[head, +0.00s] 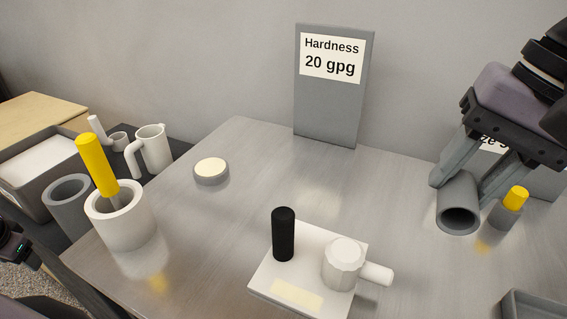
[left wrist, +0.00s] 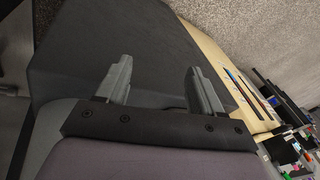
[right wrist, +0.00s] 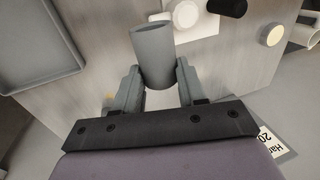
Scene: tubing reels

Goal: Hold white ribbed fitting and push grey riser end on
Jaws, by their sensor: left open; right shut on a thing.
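My right gripper (head: 466,186) is shut on a grey tube, the grey riser (head: 455,190), above the right part of the metal table; its open end faces the head camera. The right wrist view shows the riser (right wrist: 153,58) between the fingers. The white ribbed fitting (head: 343,258) is a faceted white piece with a side spout, on a white plate (head: 262,290) at the table's front middle. The riser is apart from it, to its right. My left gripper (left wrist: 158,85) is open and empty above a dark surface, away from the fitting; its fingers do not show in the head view.
A black peg (head: 283,235) stands on the plate beside the fitting. A yellow-capped grey piece (head: 508,207) is close right of the riser. A white cup (head: 122,222) with a yellow-handled tool stands left. A round disc (head: 211,170) and Hardness sign (head: 335,110) are behind. The table middle is clear.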

